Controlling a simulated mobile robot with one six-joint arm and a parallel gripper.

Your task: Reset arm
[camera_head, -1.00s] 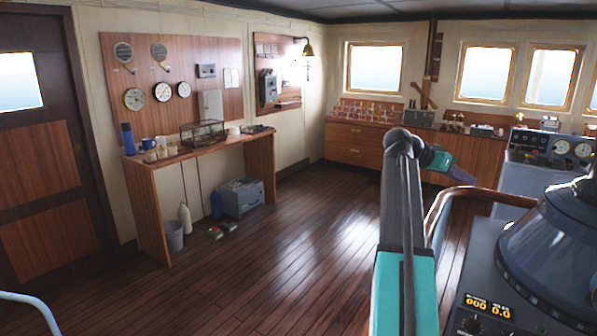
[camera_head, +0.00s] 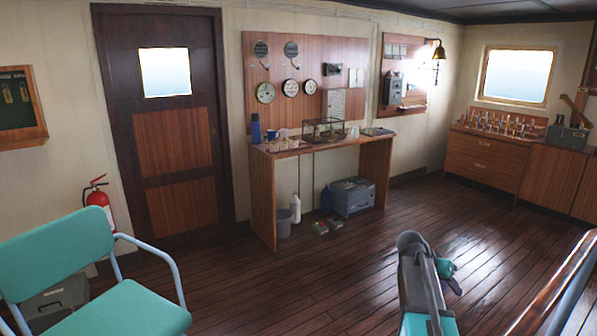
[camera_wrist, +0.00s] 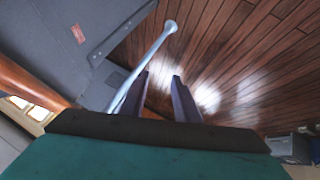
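My gripper (camera_wrist: 161,76) shows in the wrist view with its two dark fingers apart and nothing between them. Wooden floor and a pale metal tube lie beyond the fingers. In the head view my arm rises from the bottom edge, right of centre, and my gripper (camera_head: 452,281) is small, partly hidden behind the arm link, over open floor.
A teal chair (camera_head: 110,310) stands at lower left. A wooden rail (camera_head: 550,290) runs close on my right. A side table (camera_head: 262,200) stands by the wall, with a grey toolbox (camera_head: 352,197) and bin beneath. The middle floor is clear.

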